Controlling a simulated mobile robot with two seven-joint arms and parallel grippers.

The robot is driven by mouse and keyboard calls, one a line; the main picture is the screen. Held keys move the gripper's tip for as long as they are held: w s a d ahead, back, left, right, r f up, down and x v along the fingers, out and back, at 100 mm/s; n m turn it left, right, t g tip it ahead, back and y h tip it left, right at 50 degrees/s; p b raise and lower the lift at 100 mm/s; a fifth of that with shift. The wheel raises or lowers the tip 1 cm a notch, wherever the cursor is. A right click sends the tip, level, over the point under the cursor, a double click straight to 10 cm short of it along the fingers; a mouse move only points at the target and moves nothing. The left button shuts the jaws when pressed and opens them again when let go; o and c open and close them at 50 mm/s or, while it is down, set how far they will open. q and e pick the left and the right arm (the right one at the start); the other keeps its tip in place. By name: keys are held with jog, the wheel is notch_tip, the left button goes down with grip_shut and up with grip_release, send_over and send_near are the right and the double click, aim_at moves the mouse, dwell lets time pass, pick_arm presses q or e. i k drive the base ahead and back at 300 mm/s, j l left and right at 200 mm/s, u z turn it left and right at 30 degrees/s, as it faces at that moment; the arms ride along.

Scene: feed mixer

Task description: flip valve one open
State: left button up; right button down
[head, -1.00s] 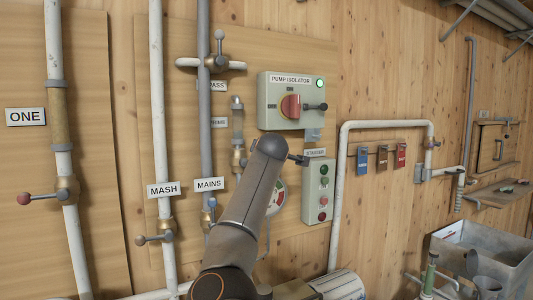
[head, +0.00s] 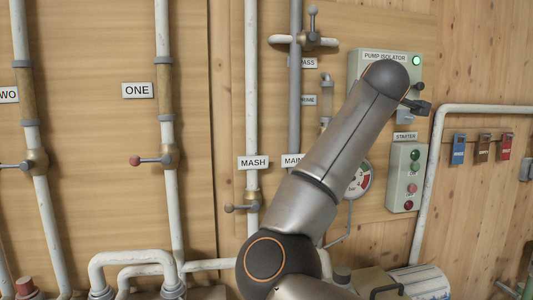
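Valve one is the brass body (head: 171,157) on the white pipe below the ONE label (head: 138,90). Its lever, ending in a red knob (head: 135,161), points left, across the pipe and about level. My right arm enters from the bottom, right of valve one, and crosses the middle of the picture. Its small dark gripper (head: 416,107) is at the upper right, in front of the pump isolator and well away from valve one. Its fingers are too small to tell whether they are open. My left gripper is not in view.
Pipe TWO's valve (head: 36,161) stands left of valve one. The MASH valve (head: 250,203) is to its right. My arm partly hides the MAINS label, the pump isolator box (head: 360,66) and the gauge (head: 359,180). White bent pipes (head: 130,258) run below. The board around valve one is clear.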

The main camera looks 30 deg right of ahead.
aim_at(135, 161)
jog(key=k+j, duration=0.2)
jog(key=k, duration=0.3)
jog(key=k+j, duration=0.2)
jog(key=k, duration=0.25)
